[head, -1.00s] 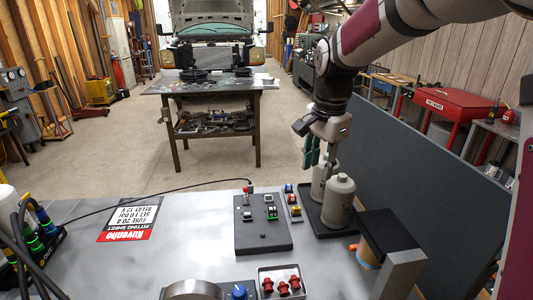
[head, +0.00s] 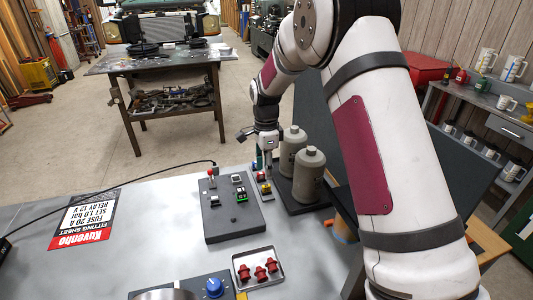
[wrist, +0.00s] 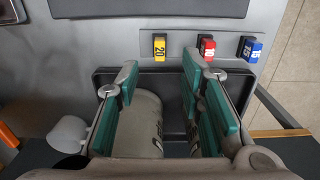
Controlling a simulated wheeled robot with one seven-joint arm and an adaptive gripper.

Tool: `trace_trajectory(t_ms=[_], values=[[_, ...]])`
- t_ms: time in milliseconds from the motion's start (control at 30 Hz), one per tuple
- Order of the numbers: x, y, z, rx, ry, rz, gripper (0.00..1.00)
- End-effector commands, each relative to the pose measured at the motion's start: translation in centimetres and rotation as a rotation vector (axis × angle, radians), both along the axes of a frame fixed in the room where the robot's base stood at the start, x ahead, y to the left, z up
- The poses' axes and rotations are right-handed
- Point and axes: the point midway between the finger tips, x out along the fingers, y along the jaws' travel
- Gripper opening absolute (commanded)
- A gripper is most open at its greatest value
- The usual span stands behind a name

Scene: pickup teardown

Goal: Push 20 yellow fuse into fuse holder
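The yellow fuse (wrist: 160,46), marked 20, stands in a grey strip, to the left of a red fuse (wrist: 206,46) and a blue fuse (wrist: 251,49) in the wrist view. In the head view the yellow fuse (head: 265,188) is nearest in the row. My gripper (wrist: 158,76) has its teal fingers apart and holds nothing. In the head view my gripper (head: 264,155) is by the far end of the row, left of the grey bottles. A dark panel (head: 234,224) bears several small parts. I cannot tell which is the fuse holder.
Two grey bottles (head: 308,178) stand in a black tray (head: 307,209) right of the fuses. A metal tray (head: 240,276) with red parts lies in front. A fitting sheet (head: 88,218) lies at left. A dark divider rises behind my arm. The table between sheet and panel is mostly clear.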

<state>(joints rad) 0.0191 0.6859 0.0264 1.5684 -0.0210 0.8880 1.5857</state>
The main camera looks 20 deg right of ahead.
Motion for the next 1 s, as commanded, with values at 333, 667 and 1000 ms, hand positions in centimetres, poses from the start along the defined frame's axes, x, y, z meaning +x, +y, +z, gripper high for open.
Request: trace_trajectory(t_ms=[333,667,1000], values=[[-0.1,0.0,-5.6,0.000,0.002,0.000,0.35],[0.0,0.0,-7.3,0.000,-0.001,0.000,0.35],[0.0,0.0,-7.3,0.000,-0.001,0.000,0.03]])
